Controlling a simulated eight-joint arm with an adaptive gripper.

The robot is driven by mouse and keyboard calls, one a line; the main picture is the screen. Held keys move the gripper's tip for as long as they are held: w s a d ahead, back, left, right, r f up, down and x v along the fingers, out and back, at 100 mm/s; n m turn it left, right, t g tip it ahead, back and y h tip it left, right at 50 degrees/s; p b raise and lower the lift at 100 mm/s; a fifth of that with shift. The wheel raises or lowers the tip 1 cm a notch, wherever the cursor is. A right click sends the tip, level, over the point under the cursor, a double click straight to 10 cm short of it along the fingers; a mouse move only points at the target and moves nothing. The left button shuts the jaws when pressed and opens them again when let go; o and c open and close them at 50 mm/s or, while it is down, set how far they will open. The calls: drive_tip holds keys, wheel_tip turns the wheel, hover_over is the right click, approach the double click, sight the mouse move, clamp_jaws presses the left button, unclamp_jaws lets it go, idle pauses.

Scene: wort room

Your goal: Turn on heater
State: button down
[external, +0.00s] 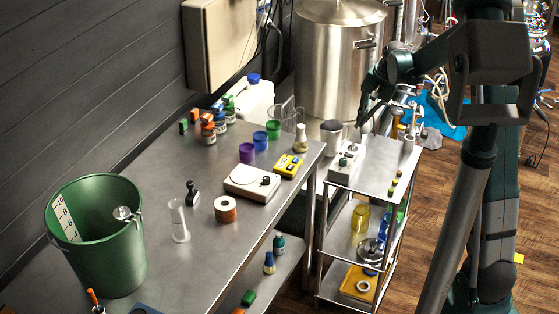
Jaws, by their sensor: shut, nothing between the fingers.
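The heater is not labelled clearly enough to pick out. A small white box with dark knobs (345,163) sits on the cart's top shelf, near its left edge. A flat white device with a black dial (250,180) lies on the steel table. My gripper (362,122) points down over the back of the cart, behind and slightly right of the white box. Its fingers look shut and empty. It seems apart from the box. Whether any switch is on is too small to tell.
The steel cart (375,170) carries a grey-topped vessel (331,133) and small bottles along its right side. A large steel kettle (338,60) stands behind. The steel table (185,265) holds a green bucket (120,260), coloured cups and a yellow meter (288,166).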

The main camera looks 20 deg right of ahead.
sight(342, 153)
drive_tip(key=shift+f, duration=0.15)
idle(0.3)
drive_tip(key=shift+b+x, duration=0.4)
drive_tip(key=shift+x, duration=6.5)
drive_tip(key=shift+w+a+f+g+h+b, duration=0.25)
drive_tip(key=shift+f+g+h+b, duration=0.15)
drive_tip(key=shift+f+g, duration=0.1)
drive_tip(key=shift+s+d+r, duration=0.1)
drive_tip(key=shift+d+r, duration=0.05)
drive_tip(key=shift+s+d, duration=0.15)
drive_tip(key=shift+s+d+r, duration=0.1)
drive_tip(key=shift+s+d, duration=0.3)
